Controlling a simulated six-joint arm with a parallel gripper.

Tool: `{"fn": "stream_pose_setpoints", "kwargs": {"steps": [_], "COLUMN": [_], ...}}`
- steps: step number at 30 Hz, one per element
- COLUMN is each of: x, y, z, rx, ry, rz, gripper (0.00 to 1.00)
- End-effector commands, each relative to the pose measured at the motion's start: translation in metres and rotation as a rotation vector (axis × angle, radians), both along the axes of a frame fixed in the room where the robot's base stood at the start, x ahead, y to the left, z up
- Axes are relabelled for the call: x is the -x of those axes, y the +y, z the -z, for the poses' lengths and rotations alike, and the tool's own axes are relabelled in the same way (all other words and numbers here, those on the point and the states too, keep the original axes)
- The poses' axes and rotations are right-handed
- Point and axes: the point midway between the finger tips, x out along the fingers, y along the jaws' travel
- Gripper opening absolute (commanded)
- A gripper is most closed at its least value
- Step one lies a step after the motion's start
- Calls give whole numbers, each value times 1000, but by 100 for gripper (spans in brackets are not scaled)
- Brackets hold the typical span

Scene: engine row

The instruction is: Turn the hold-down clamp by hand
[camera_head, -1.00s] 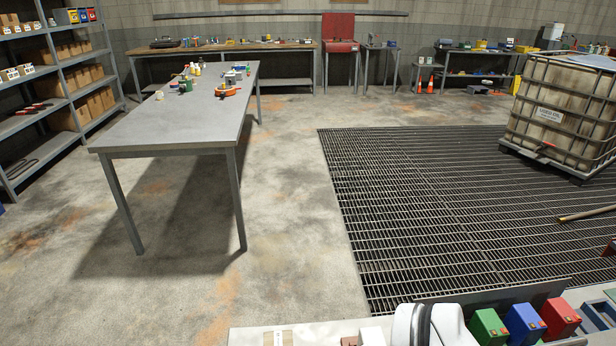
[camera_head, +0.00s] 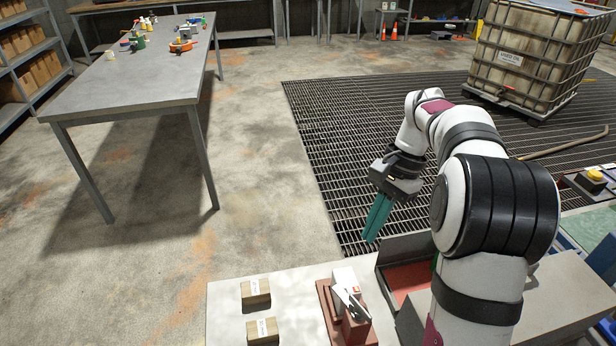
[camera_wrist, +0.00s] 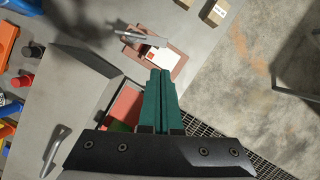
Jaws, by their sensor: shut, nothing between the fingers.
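The hold-down clamp (camera_head: 350,300) is a grey metal bar on a red-brown base at the front edge of the bench. It lies across or beside a white block (camera_head: 343,277) with a small red mark; I cannot tell whether it touches the block. In the wrist view the clamp bar (camera_wrist: 142,39) and the white block (camera_wrist: 165,60) show just beyond the fingertips. My gripper (camera_head: 371,238) has teal fingers, pressed together and empty, pointing down, above and behind the clamp and apart from it. The fingers also show in the wrist view (camera_wrist: 161,73).
Two small labelled boxes (camera_head: 262,330) lie left of the clamp. A grey open tray (camera_head: 405,247) with a red inside stands right of it. Metal grating (camera_head: 330,130) covers the floor behind the bench. My arm hides much of the bench's right side.

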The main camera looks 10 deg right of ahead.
Motion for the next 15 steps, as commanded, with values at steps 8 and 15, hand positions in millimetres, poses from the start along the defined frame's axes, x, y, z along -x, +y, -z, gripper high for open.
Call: {"fn": "stream_pose_setpoints", "kwargs": {"steps": [8,15], "x": [-24,-17], "y": [-36,-18], "z": [36,81], "rx": [-26,-27], "ry": [40,40], "rz": [103,101], "gripper": [0,0]}}
